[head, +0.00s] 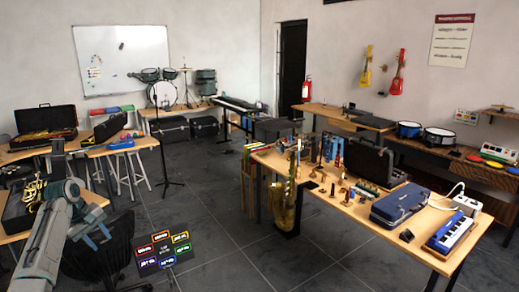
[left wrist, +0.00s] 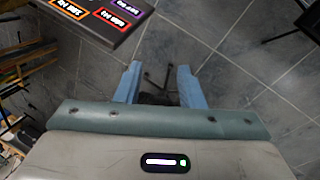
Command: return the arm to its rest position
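My left arm comes in from the left edge of the head view, over the left side of the room. Its gripper (head: 97,236) is out in the air, left of a dark stand panel with coloured labels (head: 163,250). In the left wrist view the two blue fingers of this gripper (left wrist: 159,84) stand apart, with floor showing between them and nothing held. The labelled panel also shows at the top left of that view (left wrist: 104,16). My right gripper does not show in either view.
A dark chair (head: 100,262) is beside and below my left gripper. An open black case (head: 22,212) lies on the left table. A saxophone (head: 284,200) stands by the long wooden table (head: 350,208) on the right. Grey tiled floor (head: 225,240) is free in the middle.

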